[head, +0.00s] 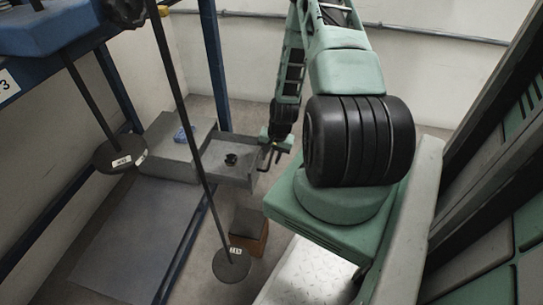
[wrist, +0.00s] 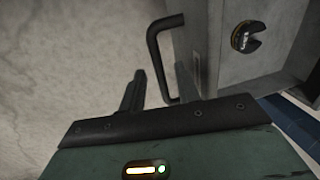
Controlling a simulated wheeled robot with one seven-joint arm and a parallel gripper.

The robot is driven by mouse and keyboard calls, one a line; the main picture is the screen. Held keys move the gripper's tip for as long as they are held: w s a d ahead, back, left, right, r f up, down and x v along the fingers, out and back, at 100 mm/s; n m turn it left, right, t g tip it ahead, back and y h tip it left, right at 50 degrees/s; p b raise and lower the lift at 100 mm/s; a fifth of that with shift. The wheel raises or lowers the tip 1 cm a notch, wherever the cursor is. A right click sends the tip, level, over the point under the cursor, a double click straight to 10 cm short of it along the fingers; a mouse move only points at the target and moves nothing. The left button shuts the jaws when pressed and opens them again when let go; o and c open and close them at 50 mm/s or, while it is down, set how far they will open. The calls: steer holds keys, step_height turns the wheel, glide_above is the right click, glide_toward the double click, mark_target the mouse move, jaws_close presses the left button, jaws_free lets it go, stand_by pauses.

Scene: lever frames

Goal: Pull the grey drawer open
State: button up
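The grey drawer (head: 208,172) stands pulled out of its grey housing (head: 160,132) in the head view, its inside showing. Its black bar handle (head: 266,160) is on the front face, on the side toward my arm. My gripper (head: 272,143) is at that front, partly hidden by my arm. In the wrist view, my gripper (wrist: 160,72) is open, with its two dark fingers apart. The lower end of the handle (wrist: 157,62) shows between the fingers, nearer the right one; I cannot tell if they touch. The drawer (wrist: 215,60) fills the upper right.
A dark notched piece (head: 231,159) lies in the drawer and shows in the wrist view (wrist: 243,37). A blue item (head: 181,135) rests on the housing. Hanging rods with round discs (head: 232,264) are in front. A brown box (head: 250,238) stands below.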

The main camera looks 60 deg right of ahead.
steer(key=s+r+p, duration=0.1)
steer(key=r+p, duration=0.2)
steer(key=r, duration=0.5)
steer(key=s+d+r+p, duration=0.1)
steer(key=s+r+p, duration=0.1)
steer(key=r, duration=0.7)
steer(key=shift+p, duration=0.6)
steer(key=shift+d, duration=0.1)
